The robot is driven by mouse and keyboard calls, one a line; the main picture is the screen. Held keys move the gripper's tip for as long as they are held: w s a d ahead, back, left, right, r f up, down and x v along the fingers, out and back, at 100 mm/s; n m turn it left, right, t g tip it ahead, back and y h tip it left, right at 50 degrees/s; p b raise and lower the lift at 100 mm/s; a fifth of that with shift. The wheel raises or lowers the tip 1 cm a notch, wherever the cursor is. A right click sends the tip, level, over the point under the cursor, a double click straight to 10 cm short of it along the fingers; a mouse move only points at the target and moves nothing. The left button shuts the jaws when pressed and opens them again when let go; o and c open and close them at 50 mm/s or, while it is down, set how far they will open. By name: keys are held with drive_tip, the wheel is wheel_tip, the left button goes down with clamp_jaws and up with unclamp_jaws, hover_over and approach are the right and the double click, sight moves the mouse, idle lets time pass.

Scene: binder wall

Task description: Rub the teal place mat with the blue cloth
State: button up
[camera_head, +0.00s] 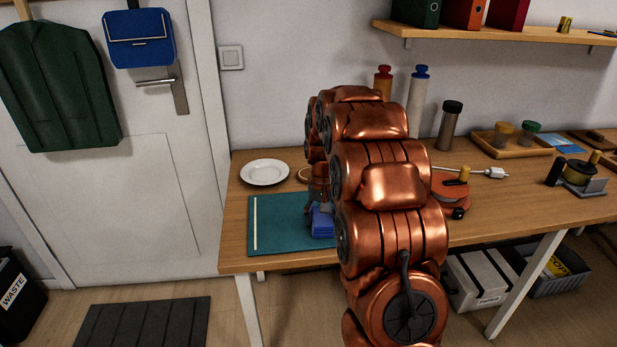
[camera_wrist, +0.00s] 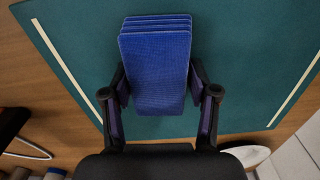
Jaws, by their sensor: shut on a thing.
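The teal place mat (camera_head: 281,232) lies flat on the wooden table at its left end, with a pale stripe near its left edge. In the wrist view the mat (camera_wrist: 240,50) fills most of the picture, with a pale stripe on each side. My gripper (camera_head: 320,212) is over the right part of the mat, partly hidden by my copper arm. In the wrist view my gripper (camera_wrist: 160,98) is shut on the folded blue cloth (camera_wrist: 157,60), one finger on each side. The cloth (camera_head: 322,224) is over the mat; I cannot tell whether it touches it.
A white plate (camera_head: 265,172) stands just behind the mat. An orange and black object (camera_head: 452,192) is right of my arm, and a bottle (camera_head: 450,125) and a tray (camera_head: 510,148) stand farther back. My arm hides the table's middle.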

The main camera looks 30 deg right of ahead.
drive_tip(key=shift+s+a+r, duration=0.1)
drive_tip(key=shift+s+a, duration=0.05)
drive_tip(key=shift+s, duration=0.25)
drive_tip(key=shift+w+r+p, duration=0.1)
drive_tip(key=shift+r+p, duration=0.95)
drive_tip(key=shift+r, duration=3)
